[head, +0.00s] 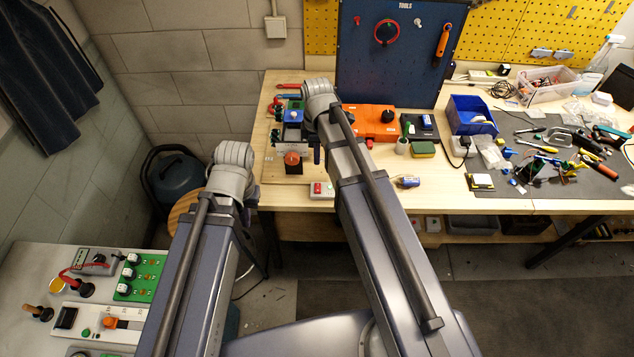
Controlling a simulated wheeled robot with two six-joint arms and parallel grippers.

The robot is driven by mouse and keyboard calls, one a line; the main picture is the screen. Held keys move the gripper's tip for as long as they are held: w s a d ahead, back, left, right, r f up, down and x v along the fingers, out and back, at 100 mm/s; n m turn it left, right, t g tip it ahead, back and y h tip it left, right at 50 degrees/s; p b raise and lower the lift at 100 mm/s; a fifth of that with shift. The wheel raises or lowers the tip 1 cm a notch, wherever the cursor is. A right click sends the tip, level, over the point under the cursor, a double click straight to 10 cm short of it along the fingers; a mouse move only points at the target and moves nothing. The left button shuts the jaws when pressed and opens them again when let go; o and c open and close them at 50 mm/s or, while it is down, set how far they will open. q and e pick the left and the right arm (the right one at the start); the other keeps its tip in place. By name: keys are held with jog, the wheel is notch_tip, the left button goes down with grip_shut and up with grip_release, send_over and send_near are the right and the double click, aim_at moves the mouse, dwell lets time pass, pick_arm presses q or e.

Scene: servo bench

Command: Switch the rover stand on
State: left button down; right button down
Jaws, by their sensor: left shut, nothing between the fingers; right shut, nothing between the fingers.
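A small switch box (320,189) with a red rocker sits at the front edge of the wooden bench, just left of my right arm. Behind it stands what looks like the rover stand (293,117), with blue and green parts, and an orange-red round knob (292,159) on a dark block in front. Which way the rocker is set is too small to tell. My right arm crosses in front of the bench and partly covers this area. My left arm ends left of the bench. I cannot make out the fingers of either gripper; the arm links hide them.
A blue tool board (400,50) rises behind. A control panel table (30,270) stands at lower left. Floor shows between the tables.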

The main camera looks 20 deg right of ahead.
aim_at(317, 190)
jog(key=shift+f, duration=0.2)
notch_tip(317, 190, down, 14)
jog(key=b, duration=1.4)
jog(key=shift+r, duration=0.15)
jog(key=shift+s+a+f+b, duration=0.1)
jog(key=shift+s+f+b, duration=0.1)
jog(key=shift+f+b, duration=0.2)
jog(key=shift+s+r, duration=0.1)
jog(key=shift+r, duration=0.2)
